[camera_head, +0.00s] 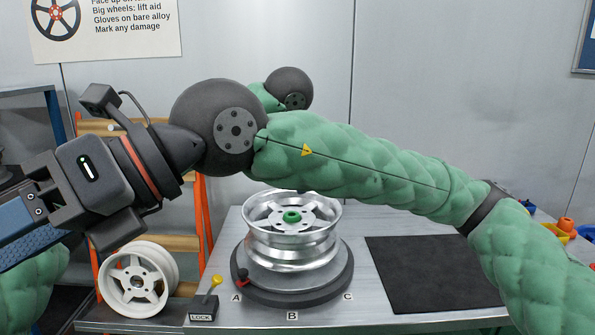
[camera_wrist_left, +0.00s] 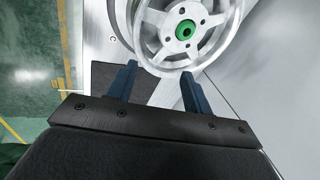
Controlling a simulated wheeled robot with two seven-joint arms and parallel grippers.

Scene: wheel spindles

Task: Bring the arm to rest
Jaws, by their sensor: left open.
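My left gripper (camera_wrist_left: 157,70) shows in the left wrist view with its two dark blue fingers apart and nothing held between them. A silver spoked wheel (camera_wrist_left: 163,20) with a green hub lies past the fingertips. In the head view the same wheel (camera_head: 292,240) lies flat on a round dark base. My right arm crosses from the right above the wheel. My right gripper (camera_head: 20,240) is at the left edge, fingertips cut off.
A white wheel (camera_head: 135,282) leans beside an orange rack (camera_head: 197,225) at lower left. A yellow-knobbed lever (camera_head: 214,285) stands by the LOCK label. A bare dark mat (camera_head: 430,275) lies right of the base. Coloured bins (camera_head: 560,235) sit at the far right.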

